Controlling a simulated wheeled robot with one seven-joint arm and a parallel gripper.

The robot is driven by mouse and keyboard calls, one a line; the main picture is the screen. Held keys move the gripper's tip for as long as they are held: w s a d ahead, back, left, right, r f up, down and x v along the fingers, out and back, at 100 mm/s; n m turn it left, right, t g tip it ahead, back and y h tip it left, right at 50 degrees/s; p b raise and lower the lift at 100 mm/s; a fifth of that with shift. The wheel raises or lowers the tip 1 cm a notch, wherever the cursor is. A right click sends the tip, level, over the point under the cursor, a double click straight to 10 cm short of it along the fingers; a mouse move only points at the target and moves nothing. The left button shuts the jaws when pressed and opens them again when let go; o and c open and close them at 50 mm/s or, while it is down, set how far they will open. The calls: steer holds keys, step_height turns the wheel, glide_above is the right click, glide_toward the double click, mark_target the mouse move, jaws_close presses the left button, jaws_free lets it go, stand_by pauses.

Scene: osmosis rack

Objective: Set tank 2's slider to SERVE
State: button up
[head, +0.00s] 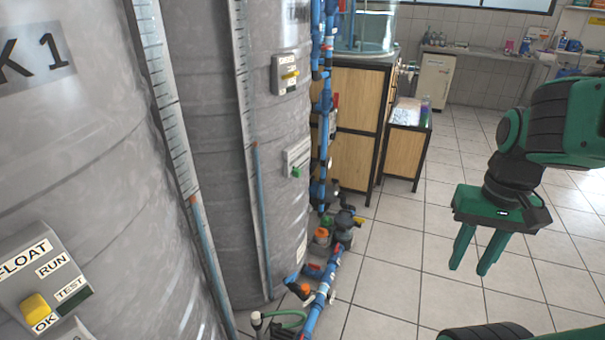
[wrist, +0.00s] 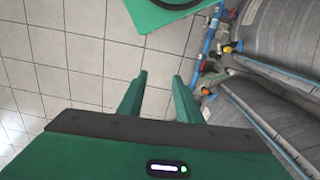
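The second grey tank (head: 210,130), probably tank 2, stands behind the tank marked "K 1" (head: 90,150). On its right side is a small pale plate (head: 298,155) with a green knob (head: 297,172) at its lower part, likely the slider; its lettering is too small to read. Above it is a grey box (head: 285,75) with a yellow switch. My gripper (head: 468,270) is at the right over the floor, pointing down, well apart from both tanks. In the wrist view its two fingers (wrist: 160,76) are apart with nothing between them.
Blue pipes (head: 325,110) run beside the second tank, with valves and a pump (head: 343,225) low on the floor. Wooden cabinets (head: 357,130) stand behind. The near tank has a FLOAT box (head: 45,275) with a yellow knob. Tiled floor (head: 400,270) is free between tanks and gripper.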

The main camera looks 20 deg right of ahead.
steer(key=shift+o, duration=0.4)
steer(key=shift+s+r, duration=0.2)
steer(key=shift+s, duration=0.1)
steer(key=n+t+y, duration=1.3)
steer(key=n, duration=0.2)
glide_toward(300, 171)
steer(key=x, duration=0.9)
steer(key=shift+w, duration=0.15)
